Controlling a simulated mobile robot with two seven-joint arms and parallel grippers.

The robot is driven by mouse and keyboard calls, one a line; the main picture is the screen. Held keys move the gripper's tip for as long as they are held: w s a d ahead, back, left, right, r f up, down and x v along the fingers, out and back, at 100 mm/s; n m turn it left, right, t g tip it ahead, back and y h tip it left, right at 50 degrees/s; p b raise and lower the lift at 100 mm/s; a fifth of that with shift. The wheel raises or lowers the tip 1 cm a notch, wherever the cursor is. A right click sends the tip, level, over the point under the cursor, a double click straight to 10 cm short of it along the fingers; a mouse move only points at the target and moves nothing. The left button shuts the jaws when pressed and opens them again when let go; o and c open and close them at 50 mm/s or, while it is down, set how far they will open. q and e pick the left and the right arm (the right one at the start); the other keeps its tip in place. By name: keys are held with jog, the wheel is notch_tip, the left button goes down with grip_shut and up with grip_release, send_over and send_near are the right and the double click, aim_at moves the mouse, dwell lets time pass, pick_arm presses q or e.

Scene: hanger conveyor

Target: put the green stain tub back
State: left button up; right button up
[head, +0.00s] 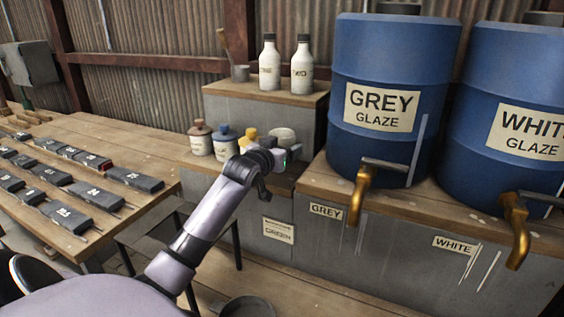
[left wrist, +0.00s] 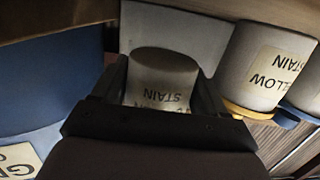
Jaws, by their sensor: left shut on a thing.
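My left gripper (head: 280,154) is at the back shelf, between the yellow-lidded tub and the grey glaze barrel. It is shut on a pale tub, which shows just beyond it in the head view (head: 283,135). In the left wrist view the same tub (left wrist: 163,75) sits between the two fingers (left wrist: 160,100), upside down in the picture. Its label shows the word STAIN; the colour word and lid are hidden by the gripper. I cannot tell whether its base touches the shelf. A GREEN label (head: 278,232) is on the grey front below. My right gripper is not in view.
The yellow stain tub (left wrist: 262,65) is close beside the held tub. Tubs with blue (head: 225,142) and reddish-brown (head: 200,138) lids stand left of it. The blue grey-glaze barrel (head: 390,75) with its brass tap stands on the right. White bottles (head: 270,68) stand on the ledge behind.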

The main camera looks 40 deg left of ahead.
pick_arm(q)
jog(key=shift+f, duration=2.05)
jog(key=shift+f, duration=0.2)
jog(key=o, duration=0.9)
jog(key=shift+c, duration=0.2)
jog(key=shift+r, duration=0.25)
jog(key=v, duration=1.2)
jog(key=shift+b, duration=0.3)
jog(key=shift+s+f, duration=0.1)
jog(key=shift+f, duration=0.05)
